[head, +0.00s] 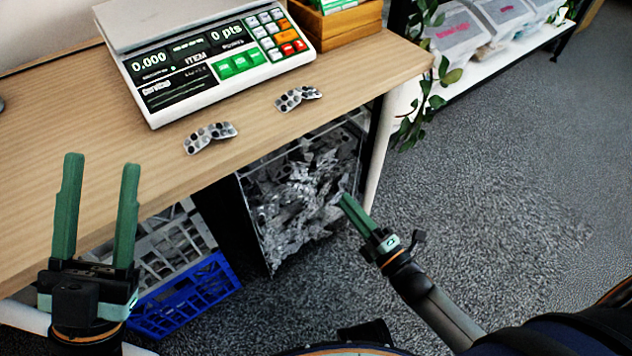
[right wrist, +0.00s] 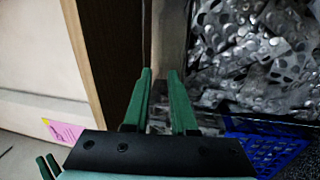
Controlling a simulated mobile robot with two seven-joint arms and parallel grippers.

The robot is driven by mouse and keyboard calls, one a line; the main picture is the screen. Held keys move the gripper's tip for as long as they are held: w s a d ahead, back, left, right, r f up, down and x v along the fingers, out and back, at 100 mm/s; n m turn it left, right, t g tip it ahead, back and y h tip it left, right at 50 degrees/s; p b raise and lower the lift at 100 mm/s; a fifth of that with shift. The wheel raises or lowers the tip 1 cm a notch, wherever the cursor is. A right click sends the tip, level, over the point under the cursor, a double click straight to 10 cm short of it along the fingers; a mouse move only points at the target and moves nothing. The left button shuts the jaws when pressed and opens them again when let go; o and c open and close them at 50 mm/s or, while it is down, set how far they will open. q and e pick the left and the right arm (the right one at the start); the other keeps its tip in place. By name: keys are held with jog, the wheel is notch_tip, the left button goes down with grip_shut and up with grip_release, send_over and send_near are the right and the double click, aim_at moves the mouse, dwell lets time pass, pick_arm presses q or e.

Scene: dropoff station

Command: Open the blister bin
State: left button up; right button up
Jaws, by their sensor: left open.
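The blister bin (head: 235,222) stands under the desk. It has a dark side and a see-through front, with many crumpled silver blister packs behind it. In the head view my right gripper (head: 347,203) is at the bin's right front edge, its fingers close together. In the right wrist view its fingers (right wrist: 160,75) are a short gap apart, with the packs just right of them. I cannot tell whether they grip the bin's edge. My left gripper (head: 98,165) is open and empty, in front of the desk's left part, away from the bin.
The desk (head: 60,130) holds a scale (head: 200,55), two blister packs (head: 210,137) (head: 298,97) and a wooden box (head: 340,25). A blue crate (head: 190,298) stands left of the bin. A plant (head: 425,100) hangs near the desk's right end. Carpet at the right is clear.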

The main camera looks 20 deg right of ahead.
aim_at(316, 165)
pick_arm(q)
jog(key=f+b, duration=0.3)
jog(key=shift+s+d+f+m+h, duration=0.15)
jog(key=shift+s+d+m+h, duration=0.05)
jog(key=shift+s+m+h, duration=0.2)
pick_arm(e)
jog(key=shift+n+y, duration=0.3)
jog(key=shift+n, duration=0.1)
jog(key=x, duration=1.2)
jog(key=shift+w+f, duration=0.1)
jog(key=shift+w, duration=0.25)
grip_shut()
